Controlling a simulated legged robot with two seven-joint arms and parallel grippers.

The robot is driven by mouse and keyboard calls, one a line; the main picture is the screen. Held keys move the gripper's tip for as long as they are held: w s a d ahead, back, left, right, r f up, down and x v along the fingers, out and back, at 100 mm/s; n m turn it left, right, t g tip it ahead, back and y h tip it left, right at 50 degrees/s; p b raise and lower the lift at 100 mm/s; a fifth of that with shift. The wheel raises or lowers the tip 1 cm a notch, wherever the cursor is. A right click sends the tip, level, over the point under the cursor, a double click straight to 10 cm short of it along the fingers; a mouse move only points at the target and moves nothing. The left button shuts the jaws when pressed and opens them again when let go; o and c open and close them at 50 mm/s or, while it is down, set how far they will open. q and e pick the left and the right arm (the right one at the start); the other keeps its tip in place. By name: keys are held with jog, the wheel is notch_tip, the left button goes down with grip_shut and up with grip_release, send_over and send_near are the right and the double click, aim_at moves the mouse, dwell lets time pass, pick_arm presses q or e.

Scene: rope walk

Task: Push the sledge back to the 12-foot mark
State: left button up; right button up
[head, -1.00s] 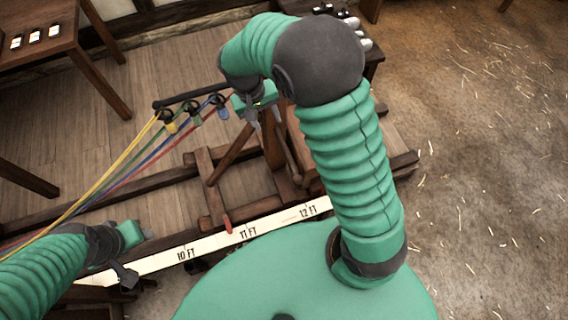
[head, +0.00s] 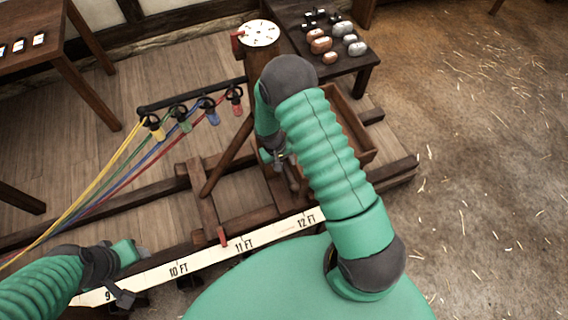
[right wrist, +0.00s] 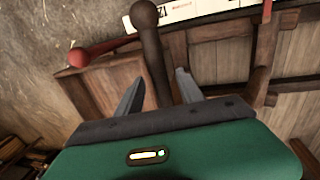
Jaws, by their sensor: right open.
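The sledge (head: 208,213) is a dark wooden frame on rails, with a post, a dial (head: 259,34) and a crossbar of hooks holding coloured strands. Its red pointer (head: 222,237) stands between 10 FT and 11 FT on the white scale (head: 207,261), nearer 11. The 12 FT mark (head: 306,220) is to the right. My right gripper (head: 280,157) is low beside the post, partly hidden by my arm. In the right wrist view its open fingers (right wrist: 158,82) stand either side of a dark round-knobbed handle (right wrist: 147,45); contact is unclear. My left gripper (head: 134,274) is near the scale's left end.
A small table (head: 363,72) with several weights stands behind the post. A wooden box (head: 349,124) is on the sledge's right side. A red-knobbed lever (right wrist: 78,57) shows in the right wrist view. The floor at the right is open, with scattered straw.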

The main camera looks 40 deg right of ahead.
jog(key=shift+s+d+f, duration=0.1)
jog(key=shift+f, duration=0.25)
grip_shut()
dwell(1.2)
